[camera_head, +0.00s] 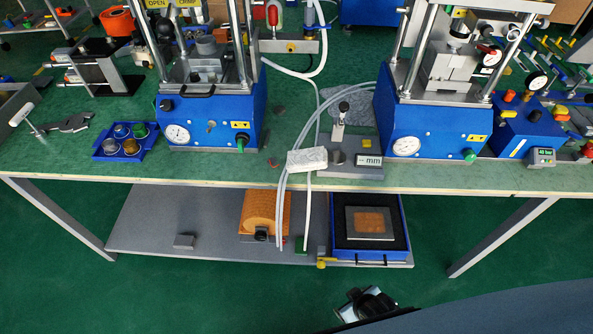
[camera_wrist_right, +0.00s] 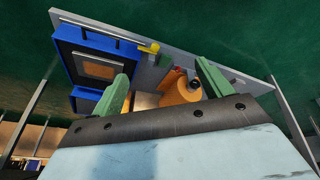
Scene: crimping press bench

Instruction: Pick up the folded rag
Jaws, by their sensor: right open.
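The folded rag (camera_head: 307,160) appears as a small pale grey, speckled pad at the front edge of the green bench. It lies by the grey hoses, left of a small gauge stand. I do not make it out in the right wrist view. My right gripper (camera_wrist_right: 161,72) shows there with its two green fingers apart and nothing between them. It faces the lower shelf from a distance. My left gripper is not in view.
Blue presses (camera_head: 213,119) and (camera_head: 430,125) flank the rag. The gauge stand (camera_head: 355,170) is close on its right; grey hoses (camera_head: 297,130) hang over the edge. The lower shelf (camera_head: 150,220) holds an orange item (camera_head: 265,208) and a blue tray (camera_head: 404,240).

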